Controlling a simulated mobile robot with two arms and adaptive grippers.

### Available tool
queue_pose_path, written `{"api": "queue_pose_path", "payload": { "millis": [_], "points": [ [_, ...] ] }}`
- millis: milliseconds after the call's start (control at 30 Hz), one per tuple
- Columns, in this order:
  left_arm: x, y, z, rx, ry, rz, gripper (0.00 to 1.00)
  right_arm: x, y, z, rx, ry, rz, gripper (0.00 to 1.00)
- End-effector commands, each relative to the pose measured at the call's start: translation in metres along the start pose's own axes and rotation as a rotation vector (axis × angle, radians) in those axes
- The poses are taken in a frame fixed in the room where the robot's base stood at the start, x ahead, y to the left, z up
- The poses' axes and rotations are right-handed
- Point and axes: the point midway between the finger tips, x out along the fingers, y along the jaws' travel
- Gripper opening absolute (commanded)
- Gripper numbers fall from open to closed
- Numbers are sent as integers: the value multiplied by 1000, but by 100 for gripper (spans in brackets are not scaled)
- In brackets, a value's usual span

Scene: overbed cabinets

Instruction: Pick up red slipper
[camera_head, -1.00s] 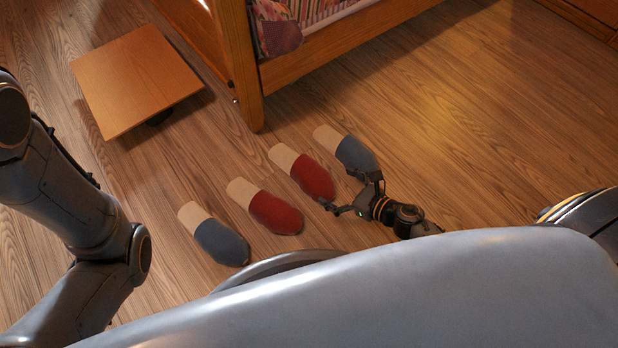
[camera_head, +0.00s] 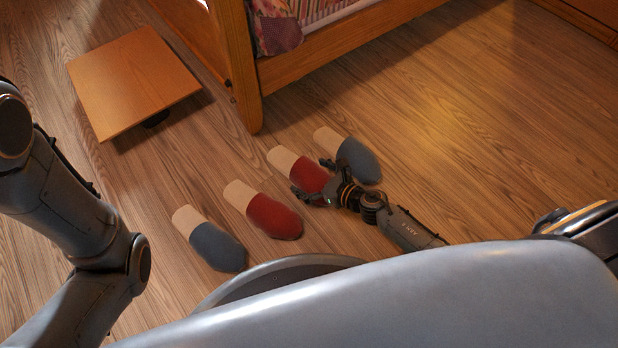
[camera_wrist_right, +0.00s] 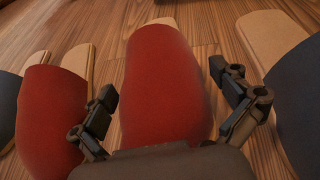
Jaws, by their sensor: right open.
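Two red slippers with beige insoles lie on the wooden floor between two blue ones. The right-hand red slipper (camera_head: 308,175) is partly covered by my right gripper (camera_head: 310,181), which is open over its toe end. In the right wrist view this red slipper (camera_wrist_right: 165,85) lies between the two open fingers of the right gripper (camera_wrist_right: 170,95), with nothing gripped. The other red slipper (camera_head: 272,215) lies to the left; it also shows in the wrist view (camera_wrist_right: 48,125). My left gripper is out of view; only the left arm shows.
A blue slipper (camera_head: 358,160) lies close beside my right gripper on the right. Another blue slipper (camera_head: 217,247) lies at the far left of the row. A bed's wooden post (camera_head: 246,90) stands behind the slippers. A low wooden table (camera_head: 135,80) is at upper left. Floor on the right is clear.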

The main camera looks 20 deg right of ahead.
Motion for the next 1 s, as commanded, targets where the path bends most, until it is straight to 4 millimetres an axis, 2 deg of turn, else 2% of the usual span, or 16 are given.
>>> {"api": "queue_pose_path", "payload": {
  "millis": [33,267,667,867,1000],
  "points": [
    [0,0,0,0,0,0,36,0,0,0,0,0,0,100],
    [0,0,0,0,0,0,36,0,0,0,0,0,1,53],
    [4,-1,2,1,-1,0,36,-2,0,4,0,0,1,52],
    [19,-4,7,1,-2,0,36,-8,0,20,0,-1,1,52],
    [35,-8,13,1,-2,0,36,-15,1,38,-1,-2,2,52]
  ]
}}
